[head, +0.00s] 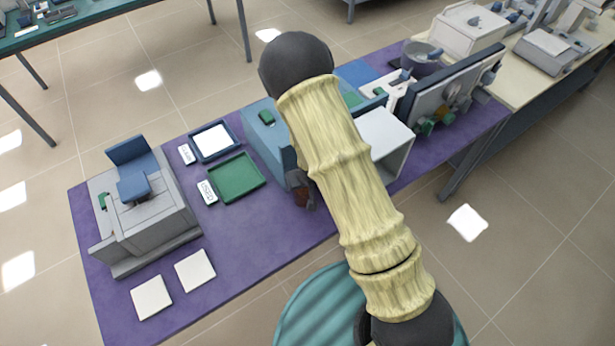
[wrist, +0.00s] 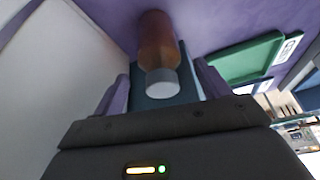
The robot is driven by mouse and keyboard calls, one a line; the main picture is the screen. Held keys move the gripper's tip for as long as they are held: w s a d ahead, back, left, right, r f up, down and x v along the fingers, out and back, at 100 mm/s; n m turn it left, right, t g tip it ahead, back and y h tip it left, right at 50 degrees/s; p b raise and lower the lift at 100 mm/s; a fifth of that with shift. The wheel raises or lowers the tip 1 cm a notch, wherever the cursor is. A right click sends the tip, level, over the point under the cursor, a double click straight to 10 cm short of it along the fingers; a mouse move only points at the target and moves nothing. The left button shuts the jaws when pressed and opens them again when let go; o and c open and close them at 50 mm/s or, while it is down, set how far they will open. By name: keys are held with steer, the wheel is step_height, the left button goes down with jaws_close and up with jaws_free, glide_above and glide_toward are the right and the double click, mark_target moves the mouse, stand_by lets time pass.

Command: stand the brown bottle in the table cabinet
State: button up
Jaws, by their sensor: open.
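The brown bottle (wrist: 158,42) shows in the wrist view, with a pale grey cap (wrist: 161,83) toward me and its body reaching toward the purple tabletop. My gripper (wrist: 160,78) is open, one finger on each side of the cap end; I cannot tell whether either touches it. In the head view a small part of the bottle (head: 301,197) shows near the table's front edge, beside my arm. The white table cabinet (head: 392,137) stands right of my arm, partly hidden by it. A pale wall (wrist: 55,60), probably the cabinet's, fills the left of the wrist view.
A green tray (head: 236,178), a blue-rimmed tray (head: 214,141) and a grey machine (head: 158,222) are on the purple table (head: 235,255) at left. A blue box (head: 266,137) is behind my arm. A large dark-framed panel (head: 455,85) stands right of the cabinet.

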steer(key=b+v, duration=0.1)
steer(key=v, duration=0.7)
steer(key=shift+r, duration=0.25)
steer(key=shift+s, duration=0.1)
